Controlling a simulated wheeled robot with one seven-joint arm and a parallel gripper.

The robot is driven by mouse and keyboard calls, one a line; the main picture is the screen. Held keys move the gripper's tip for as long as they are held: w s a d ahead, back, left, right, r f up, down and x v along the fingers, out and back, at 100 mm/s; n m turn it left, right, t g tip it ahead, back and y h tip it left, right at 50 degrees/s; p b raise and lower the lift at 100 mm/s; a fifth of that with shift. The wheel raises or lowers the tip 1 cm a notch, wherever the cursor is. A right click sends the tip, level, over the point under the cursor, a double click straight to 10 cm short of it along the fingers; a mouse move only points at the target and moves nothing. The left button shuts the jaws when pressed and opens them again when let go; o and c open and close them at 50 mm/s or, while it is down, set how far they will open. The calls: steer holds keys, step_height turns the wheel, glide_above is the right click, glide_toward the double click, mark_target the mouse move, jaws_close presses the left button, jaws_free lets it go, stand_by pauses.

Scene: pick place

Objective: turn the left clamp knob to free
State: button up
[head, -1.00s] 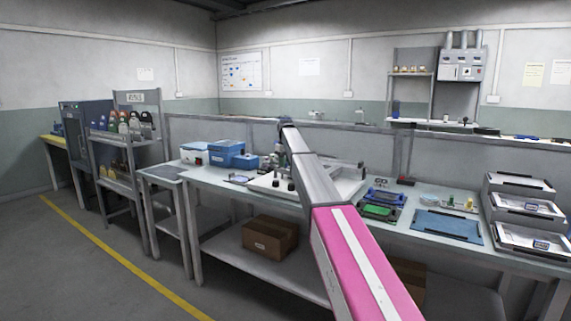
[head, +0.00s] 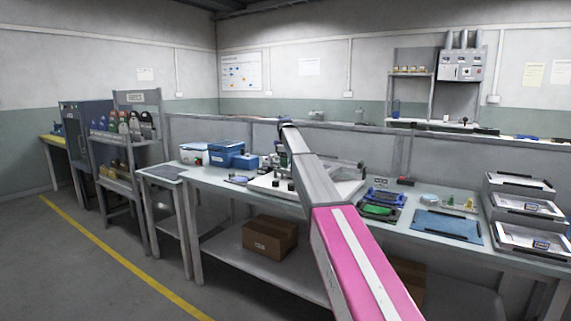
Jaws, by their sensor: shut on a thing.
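A pale fixture (head: 262,184) with dark upright knobs lies on the long workbench, partly hidden behind my arm. One dark knob (head: 276,185) shows near its front left. My arm reaches over the bench, and its wrist bends down at the far end. My gripper (head: 281,164) is small and mostly hidden there, low over the fixture's back left part. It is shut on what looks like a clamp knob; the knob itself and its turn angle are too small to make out.
Blue bins (head: 226,152) stand left of the fixture. A green board (head: 378,210), a blue mat (head: 446,226) and stacked trays (head: 529,208) lie to the right. A low rail (head: 345,128) runs behind the bench. A cardboard box (head: 270,238) sits on the lower shelf.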

stand_by(0.5)
steer(key=o, duration=0.9)
step_height(320, 180, up, 11)
steer(key=shift+f, duration=0.1)
steer(key=shift+s+a, duration=0.1)
